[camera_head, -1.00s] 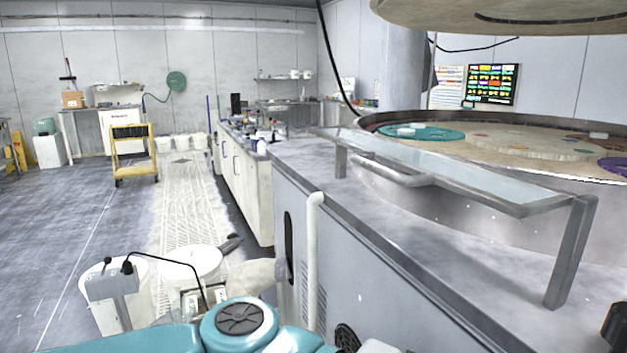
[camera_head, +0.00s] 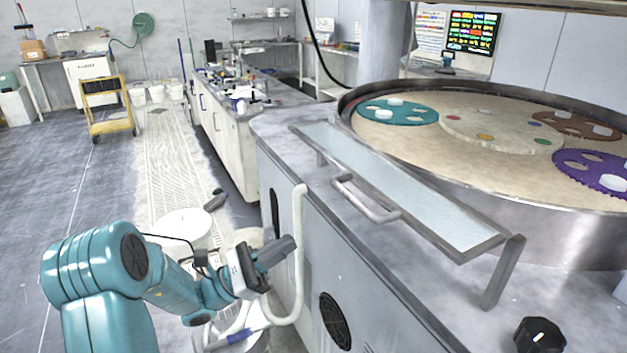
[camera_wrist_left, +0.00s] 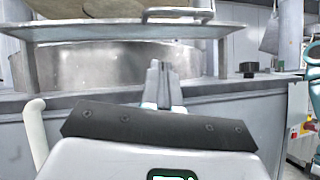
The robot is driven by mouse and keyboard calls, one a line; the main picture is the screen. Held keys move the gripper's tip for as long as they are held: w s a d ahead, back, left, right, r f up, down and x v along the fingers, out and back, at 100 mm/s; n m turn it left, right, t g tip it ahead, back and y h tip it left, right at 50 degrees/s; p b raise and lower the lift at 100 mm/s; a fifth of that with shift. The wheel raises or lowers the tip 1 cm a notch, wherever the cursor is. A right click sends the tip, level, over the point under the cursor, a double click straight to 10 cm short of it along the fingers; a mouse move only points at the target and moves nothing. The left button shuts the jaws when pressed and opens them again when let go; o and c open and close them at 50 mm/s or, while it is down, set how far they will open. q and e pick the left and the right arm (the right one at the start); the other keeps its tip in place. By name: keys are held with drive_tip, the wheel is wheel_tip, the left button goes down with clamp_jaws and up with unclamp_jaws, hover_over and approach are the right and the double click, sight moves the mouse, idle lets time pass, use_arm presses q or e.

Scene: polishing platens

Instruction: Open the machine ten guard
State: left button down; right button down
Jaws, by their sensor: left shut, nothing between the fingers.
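The guard is a long glass panel in a grey metal frame (camera_head: 462,258) on short legs, standing on the machine's front ledge. Its bar handle (camera_head: 365,203) sticks out from the near long side. The guard lies nearly flat in front of the round platen (camera_head: 468,150). In the left wrist view the guard (camera_wrist_left: 110,32) crosses the top, with its handle (camera_wrist_left: 178,14) above it. My left gripper (camera_head: 287,245) is shut and empty, below and left of the handle, apart from it, by the cabinet front. It also shows in the wrist view (camera_wrist_left: 160,66). My right gripper is not in view.
A white pipe (camera_head: 299,240) runs up the cabinet front close to my left gripper. A black knob (camera_head: 539,335) sits on the ledge at the lower right. White buckets (camera_head: 180,228) stand on the floor at left. The platen holds coloured carrier discs.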

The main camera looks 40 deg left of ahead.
use_arm(q)
drive_tip(key=w+d+r+n+y+p, duration=0.1)
drive_tip(key=w+d+r+p, duration=0.2)
drive_tip(key=w+r, duration=0.4)
drive_tip(key=shift+d+r+t+y, duration=0.3)
drive_tip(key=shift+r+t, duration=0.1)
drive_tip(key=shift+r, duration=0.4)
drive_tip(key=shift+w, duration=0.1)
